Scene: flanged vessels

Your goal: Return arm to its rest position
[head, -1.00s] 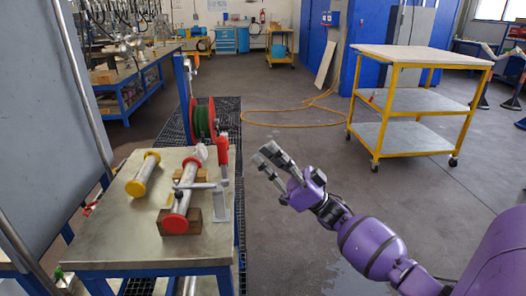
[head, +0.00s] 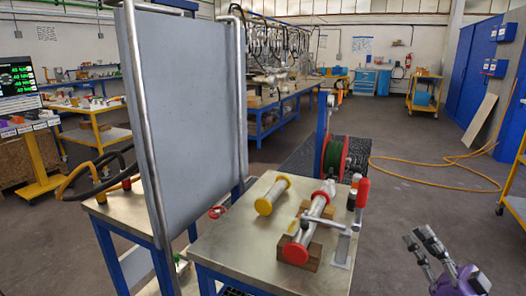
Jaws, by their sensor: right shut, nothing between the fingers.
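My right gripper (head: 420,243) is at the lower right of the head view, with its purple wrist cut off by the bottom edge. It is shut with nothing between its fingers. It is to the right of the steel-topped table (head: 238,237), apart from it, over open floor. My left gripper is not in view. On the table, a metal flanged vessel (head: 311,217) with a red end rests on wooden blocks (head: 313,256). A second vessel with yellow ends (head: 273,194) lies on its left. A toggle clamp with a red handle (head: 362,193) stands on the right of the red-ended vessel.
A grey upright panel (head: 185,115) stands at the table's left. A hose reel (head: 338,158) is behind the table. A yellow hose (head: 440,180) lies on the floor at right. A yellow cart edge (head: 515,190) shows at far right. The floor around the gripper is clear.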

